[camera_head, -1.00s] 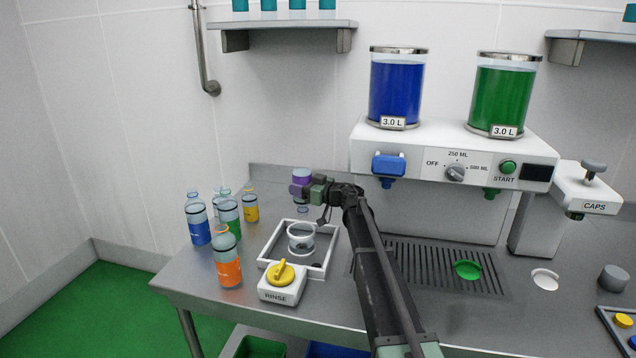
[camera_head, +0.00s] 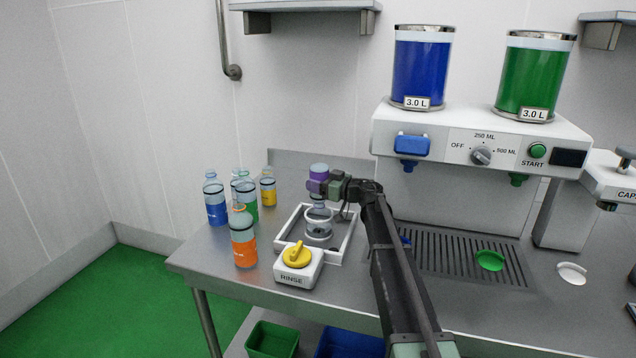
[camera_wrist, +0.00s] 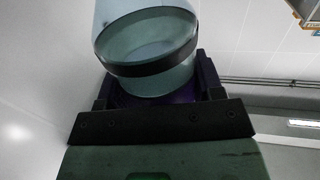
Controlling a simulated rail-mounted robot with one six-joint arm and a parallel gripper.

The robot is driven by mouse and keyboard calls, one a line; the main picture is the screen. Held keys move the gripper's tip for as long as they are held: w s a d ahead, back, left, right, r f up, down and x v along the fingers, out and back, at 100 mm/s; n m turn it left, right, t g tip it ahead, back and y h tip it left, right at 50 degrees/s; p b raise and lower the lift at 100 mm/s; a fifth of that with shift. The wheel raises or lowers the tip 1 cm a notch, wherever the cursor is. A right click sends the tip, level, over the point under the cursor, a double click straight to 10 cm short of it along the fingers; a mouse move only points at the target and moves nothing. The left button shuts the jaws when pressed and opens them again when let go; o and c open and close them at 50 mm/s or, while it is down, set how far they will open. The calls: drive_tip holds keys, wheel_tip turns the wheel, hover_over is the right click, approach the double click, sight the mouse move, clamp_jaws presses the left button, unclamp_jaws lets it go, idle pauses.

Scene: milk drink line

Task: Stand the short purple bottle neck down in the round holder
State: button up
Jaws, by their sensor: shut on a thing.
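The short purple bottle (camera_head: 319,173) is upside down, with its base up and its neck down. My gripper (camera_head: 322,186) is shut on it around the purple band. In the wrist view the clear bottle (camera_wrist: 148,45) rises from between the jaws (camera_wrist: 155,95), with a dark ring near its end. The round holder (camera_head: 318,226) is a clear and white ring in a square white-rimmed tray (camera_head: 346,240). The bottle's neck is at or just above the holder's top in the head view; I cannot tell whether it is inside.
The rinse box (camera_head: 297,267) with a yellow knob stands at the tray's front. Blue (camera_head: 215,200), green, yellow (camera_head: 268,190) and orange (camera_head: 243,245) bottles stand to the left. The dispenser (camera_head: 480,140) and drip grate (camera_head: 450,255) are to the right.

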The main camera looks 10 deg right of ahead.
sight(323, 207)
idle(0.4)
drive_tip(key=shift+f+b, duration=2.1)
drive_tip(key=shift+b, duration=0.05)
wheel_tip(323, 207, down, 4)
drive_tip(key=b, duration=0.4)
drive_tip(key=shift+f, duration=0.15)
drive_tip(key=shift+s, duration=0.1)
drive_tip(key=o, duration=1.1)
drive_tip(key=shift+s, duration=0.1)
drive_tip(key=shift+c, duration=0.2)
drive_tip(key=shift+o, duration=0.8)
drive_tip(key=shift+s, duration=0.1)
